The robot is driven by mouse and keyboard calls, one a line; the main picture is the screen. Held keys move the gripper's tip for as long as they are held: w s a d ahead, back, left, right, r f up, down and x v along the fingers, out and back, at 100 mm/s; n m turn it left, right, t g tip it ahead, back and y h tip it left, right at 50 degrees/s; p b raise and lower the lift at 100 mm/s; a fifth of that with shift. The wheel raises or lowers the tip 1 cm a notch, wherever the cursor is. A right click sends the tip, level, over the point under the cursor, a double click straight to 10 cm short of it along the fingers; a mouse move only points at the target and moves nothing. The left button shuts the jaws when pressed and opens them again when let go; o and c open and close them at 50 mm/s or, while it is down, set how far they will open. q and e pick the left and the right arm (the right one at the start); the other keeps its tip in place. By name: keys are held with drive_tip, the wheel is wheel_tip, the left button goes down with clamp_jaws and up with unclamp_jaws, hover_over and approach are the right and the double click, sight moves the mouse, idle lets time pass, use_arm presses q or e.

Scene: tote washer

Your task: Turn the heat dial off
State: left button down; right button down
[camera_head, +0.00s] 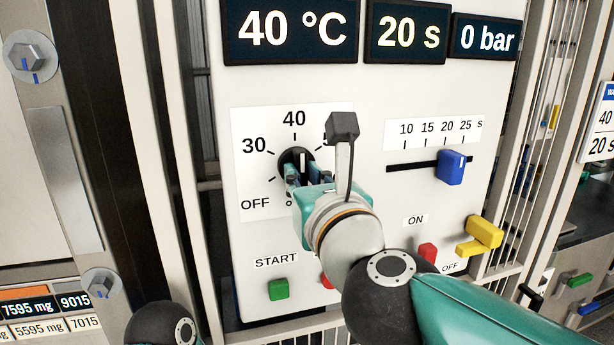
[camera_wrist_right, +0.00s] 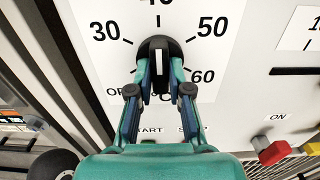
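The heat dial (camera_head: 297,158) is a round black knob with a white pointer line, on a white panel. Its scale runs from OFF at lower left through 30 and 40 to 50 and 60. The pointer stands upright at 40, and the display (camera_head: 291,30) above reads 40 °C. My right gripper (camera_head: 304,174) is at the dial, with one finger on each side of the knob's raised middle. In the right wrist view the dial (camera_wrist_right: 159,50) lies between the fingertips (camera_wrist_right: 160,76). I cannot tell whether they press on it. My left gripper is not in view.
Right of the dial is a slider with a blue handle (camera_head: 451,167) near 20 s. My right arm covers part of the lower panel. Metal posts flank the panel.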

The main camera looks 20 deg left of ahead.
drive_tip(key=shift+d, duration=0.1)
idle(0.3)
drive_tip(key=n+p, duration=0.1)
drive_tip(key=n, duration=0.5)
drive_tip(key=shift+r, duration=0.1)
drive_tip(key=n+p, duration=0.2)
drive_tip(key=n, duration=0.4)
drive_tip(key=shift+n, duration=0.3)
drive_tip(key=n+p, duration=0.2)
drive_tip(key=n, duration=0.4)
drive_tip(key=n+p, duration=0.1)
drive_tip(key=n, duration=0.2)
drive_tip(key=shift+n, duration=0.3)
drive_tip(key=shift+f+n+p, duration=0.3)
drive_tip(key=shift+n+p, duration=0.2)
drive_tip(key=shift+n, duration=0.4)
drive_tip(key=shift+f, duration=0.1)
drive_tip(key=c, duration=1.2)
unclamp_jaws()
drive_tip(key=shift+o, duration=0.6)
